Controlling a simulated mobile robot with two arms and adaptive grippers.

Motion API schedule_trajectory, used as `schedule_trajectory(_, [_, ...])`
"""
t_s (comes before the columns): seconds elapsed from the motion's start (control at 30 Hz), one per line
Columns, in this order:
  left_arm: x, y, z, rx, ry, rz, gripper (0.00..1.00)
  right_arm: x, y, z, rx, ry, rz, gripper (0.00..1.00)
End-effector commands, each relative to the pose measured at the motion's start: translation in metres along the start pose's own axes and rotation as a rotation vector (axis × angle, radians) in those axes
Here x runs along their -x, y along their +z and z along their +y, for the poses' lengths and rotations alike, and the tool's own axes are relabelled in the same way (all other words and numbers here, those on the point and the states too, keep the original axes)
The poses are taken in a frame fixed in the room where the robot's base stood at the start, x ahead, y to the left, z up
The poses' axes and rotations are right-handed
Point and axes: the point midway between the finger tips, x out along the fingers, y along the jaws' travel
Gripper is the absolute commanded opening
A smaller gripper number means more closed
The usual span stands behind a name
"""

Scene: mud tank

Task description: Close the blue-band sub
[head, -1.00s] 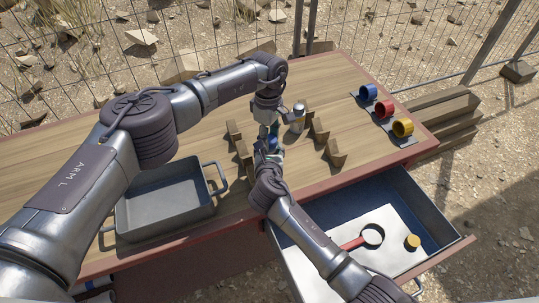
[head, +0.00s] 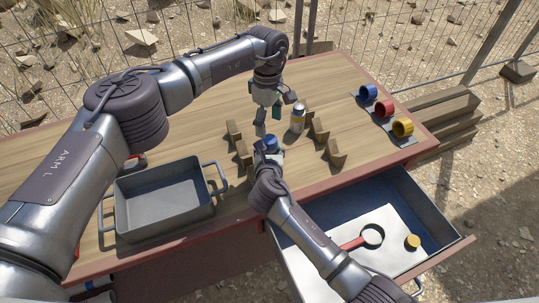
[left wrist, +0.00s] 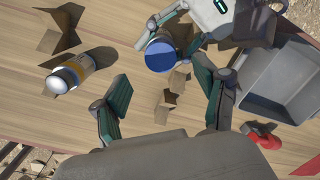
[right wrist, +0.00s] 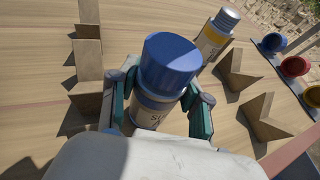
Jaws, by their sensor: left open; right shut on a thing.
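The blue-band sub (right wrist: 152,112) is a pale cylinder with dark print, topped by a wide blue cap (right wrist: 168,65). The cap sits level on the body with no clear gap; whether it is fully tight I cannot tell. My right gripper (head: 267,152) is shut around the body and holds it upright between wooden blocks. The cap also shows from above in the left wrist view (left wrist: 160,54). My left gripper (head: 268,120) is open and empty, above the cap and apart from it.
A yellow-band sub (head: 297,118) stands nearby, among wooden V-blocks (head: 334,153). A grey tray (head: 122,232) is at left. Blue, red and yellow cups (head: 402,127) line the right edge. An open drawer (head: 430,205) holds a red-handled ring and a yellow piece.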

Motion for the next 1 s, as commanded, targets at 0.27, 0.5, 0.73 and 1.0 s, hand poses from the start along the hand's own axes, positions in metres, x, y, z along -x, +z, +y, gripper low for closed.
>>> schedule_trajectory(0.27, [0.051,0.000,0.001,0.000,0.001,0.001,0.73,0.000,-0.001,0.000,0.000,0.000,0.002,0.00])
schedule_trajectory(0.5, [0.063,0.000,0.000,0.000,-0.001,0.001,0.73,0.000,-0.001,0.000,0.000,0.000,0.002,0.00])
schedule_trajectory(0.73, [0.063,0.000,0.000,0.000,-0.001,0.000,0.73,0.000,-0.001,0.000,0.000,0.000,0.002,0.51])
schedule_trajectory(1.0, [0.063,0.000,0.000,0.000,-0.001,0.000,0.73,0.000,-0.001,0.000,0.000,0.000,0.001,0.77])
